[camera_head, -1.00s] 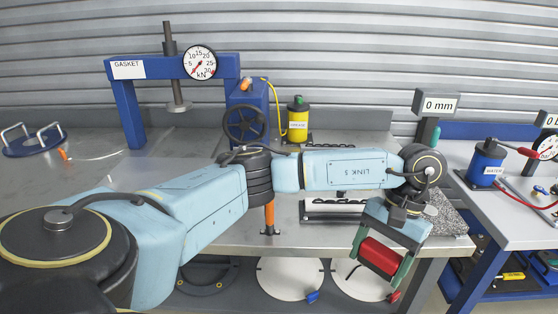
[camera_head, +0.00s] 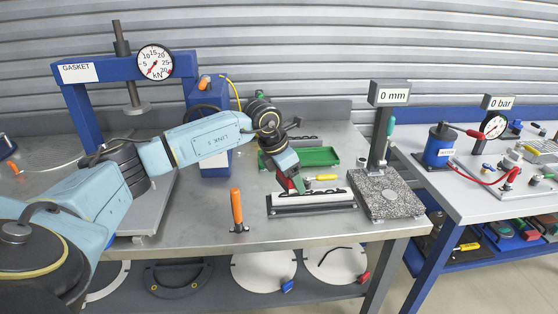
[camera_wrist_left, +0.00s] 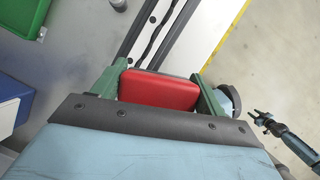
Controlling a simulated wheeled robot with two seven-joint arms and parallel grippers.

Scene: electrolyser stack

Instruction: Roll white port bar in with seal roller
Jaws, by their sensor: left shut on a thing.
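My left gripper (camera_head: 288,183) is shut on a red block-shaped piece (camera_wrist_left: 160,90), seen between green fingers in the left wrist view. I cannot tell whether this is the seal roller; its underside is hidden. The gripper is just above the back left end of a long black fixture (camera_head: 312,209) carrying a white bar (camera_head: 318,197). Whether the piece touches the bar is unclear. Dark rails with a wavy black line (camera_wrist_left: 150,35) run beyond the red piece in the left wrist view. A dark, small-jawed end (camera_wrist_left: 264,119), seemingly my right gripper, is over the floor.
A green tray (camera_head: 318,156) and yellow-handled tool (camera_head: 322,178) lie behind the fixture. An orange-handled tool (camera_head: 237,206) stands left of it. A granite gauge stand (camera_head: 388,195) is close on the right, with the blue GASKET press (camera_head: 85,118) at the left.

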